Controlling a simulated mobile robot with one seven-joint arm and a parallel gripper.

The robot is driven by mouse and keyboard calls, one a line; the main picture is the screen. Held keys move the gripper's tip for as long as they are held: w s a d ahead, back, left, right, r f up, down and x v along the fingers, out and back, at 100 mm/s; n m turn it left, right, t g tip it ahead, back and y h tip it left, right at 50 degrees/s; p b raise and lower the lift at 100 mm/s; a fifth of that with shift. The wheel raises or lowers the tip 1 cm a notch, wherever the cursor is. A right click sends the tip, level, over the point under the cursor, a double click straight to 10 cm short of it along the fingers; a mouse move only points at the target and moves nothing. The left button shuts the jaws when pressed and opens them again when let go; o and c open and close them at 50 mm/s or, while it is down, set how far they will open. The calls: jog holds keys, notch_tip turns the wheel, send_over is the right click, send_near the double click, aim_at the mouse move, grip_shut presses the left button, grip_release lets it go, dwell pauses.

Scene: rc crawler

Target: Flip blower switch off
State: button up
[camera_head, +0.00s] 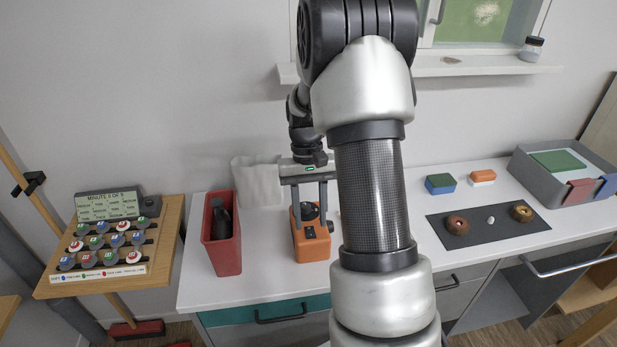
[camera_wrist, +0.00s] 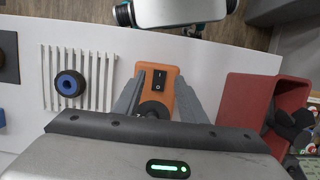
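The blower is an orange box (camera_head: 312,248) on the white counter, just right of the red bin in the head view. In the wrist view its orange top (camera_wrist: 176,74) carries a black rocker switch (camera_wrist: 165,84) marked I and O. I cannot tell surely which side is pressed. A round black part (camera_wrist: 153,109) sits beside the switch, partly hidden by my gripper. My gripper (camera_head: 311,212) points down over the blower, open and empty. In the wrist view its two grey fingers (camera_wrist: 160,82) stand on either side of the box; contact cannot be told.
A red bin (camera_head: 221,245) holding a dark object stands close left of the blower. A ribbed white rack (camera_wrist: 98,82) with a blue-hubbed wheel (camera_wrist: 70,84) lies on its other side. A dark mat (camera_head: 478,232) lies farther right. A button board (camera_head: 120,245) stands left.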

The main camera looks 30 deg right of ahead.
jog(key=v, duration=1.4)
jog(key=shift+r+p, duration=0.3)
jog(key=shift+r, duration=0.05)
jog(key=shift+w, duration=0.1)
jog(key=s+a+r+n+t+h+p, duration=0.1)
jog(key=s+a+r+t, duration=0.3)
jog(key=s+a+r, duration=0.5)
jog(key=s+a+r+n+t+p, duration=0.1)
jog(key=s+a+t, duration=0.3)
jog(key=s, duration=0.7)
jog(key=shift+s+a+n+p, duration=0.25)
jog(key=shift+a+n+p, duration=0.05)
jog(key=shift+n, duration=0.3)
jog(key=shift+r, duration=0.1)
